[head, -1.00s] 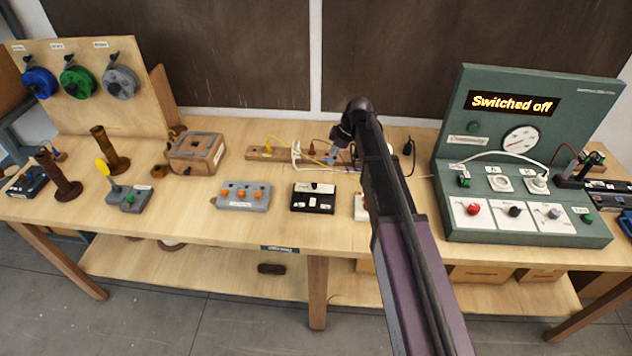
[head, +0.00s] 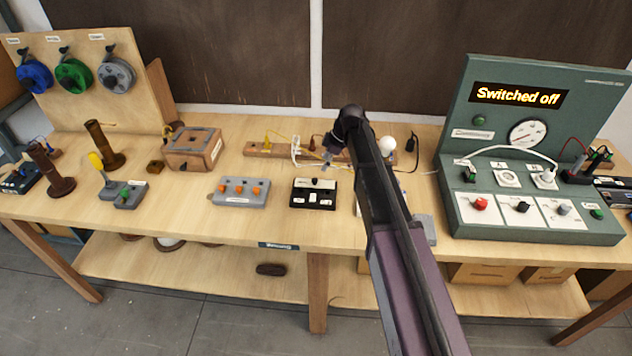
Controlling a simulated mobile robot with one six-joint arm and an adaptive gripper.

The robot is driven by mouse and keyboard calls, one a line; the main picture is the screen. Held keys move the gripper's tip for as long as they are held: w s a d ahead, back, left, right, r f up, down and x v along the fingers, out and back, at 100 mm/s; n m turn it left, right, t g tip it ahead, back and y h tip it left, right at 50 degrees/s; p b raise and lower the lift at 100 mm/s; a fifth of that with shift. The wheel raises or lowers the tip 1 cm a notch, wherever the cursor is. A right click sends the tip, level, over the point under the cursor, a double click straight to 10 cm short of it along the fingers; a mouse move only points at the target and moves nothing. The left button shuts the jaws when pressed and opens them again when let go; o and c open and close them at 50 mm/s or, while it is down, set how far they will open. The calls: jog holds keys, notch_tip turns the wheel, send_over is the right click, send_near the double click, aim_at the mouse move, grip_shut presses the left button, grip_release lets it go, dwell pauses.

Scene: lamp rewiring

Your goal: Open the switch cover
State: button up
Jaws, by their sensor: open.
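My gripper (head: 328,157) is small in the head view, at the end of my dark arm, pointing down above the back of the table. It is open and seems empty. Just in front of it lies a small black block (head: 314,194) with white parts on top; I cannot tell whether this is the switch or which part is its cover. The gripper appears behind and above this block, apart from it. My arm hides part of a pale item (head: 362,206) to the right of the block.
A grey block with orange knobs (head: 239,191) lies left of the black block. Behind are a wooden strip with wires (head: 265,150) and a white bulb (head: 387,145). A green test panel (head: 520,125) reading "Switched off" stands at right.

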aim_at(315, 179)
jog(key=shift+b+x, duration=3.3)
jog(key=shift+x, duration=0.6)
grip_shut()
